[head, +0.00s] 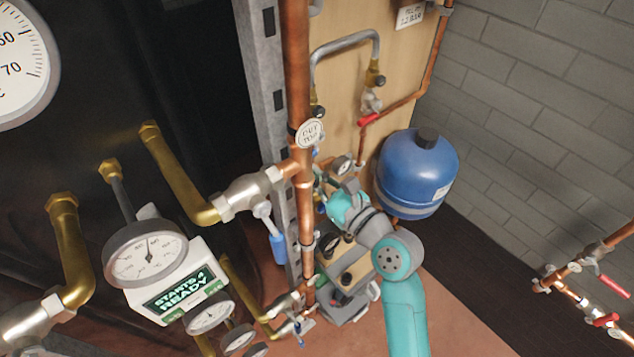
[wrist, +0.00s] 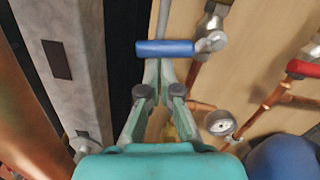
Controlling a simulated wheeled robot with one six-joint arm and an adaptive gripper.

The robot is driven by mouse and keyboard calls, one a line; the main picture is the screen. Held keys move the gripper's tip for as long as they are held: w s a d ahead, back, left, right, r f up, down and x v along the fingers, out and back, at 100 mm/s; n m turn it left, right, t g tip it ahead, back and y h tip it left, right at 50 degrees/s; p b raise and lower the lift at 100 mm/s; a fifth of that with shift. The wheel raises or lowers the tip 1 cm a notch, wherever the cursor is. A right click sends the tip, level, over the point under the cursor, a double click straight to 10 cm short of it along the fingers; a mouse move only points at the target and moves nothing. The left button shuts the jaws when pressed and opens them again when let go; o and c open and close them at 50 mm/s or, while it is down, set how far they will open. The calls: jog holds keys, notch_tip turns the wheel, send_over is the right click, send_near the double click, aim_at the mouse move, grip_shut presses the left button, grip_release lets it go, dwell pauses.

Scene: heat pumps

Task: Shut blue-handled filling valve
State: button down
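A blue valve handle (wrist: 165,47) lies crosswise in the wrist view, joined at its right end to a metal valve body (wrist: 210,41) on a pipe. My gripper (wrist: 160,68) points at this handle. Its two fingers slope inward and their tips look together just below the blue grip in the picture. Whether they touch it I cannot tell. In the head view my teal wrist (head: 348,208) reaches in among the pipework by the wooden board, and it and the fittings mostly hide the fingers. Another blue-gripped lever (head: 278,249) hangs down left of the copper riser.
A blue expansion vessel (head: 415,170) stands right of my wrist. The copper riser (head: 298,90) and a grey slotted post (head: 268,80) stand left. A small gauge (wrist: 220,122) is right of my fingers. A red handle (head: 367,119) sits above. Open floor lies at lower right.

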jog(key=shift+a+r, duration=0.15)
jog(key=shift+r, duration=0.35)
jog(key=shift+s+r, duration=0.1)
jog(key=shift+r, duration=0.15)
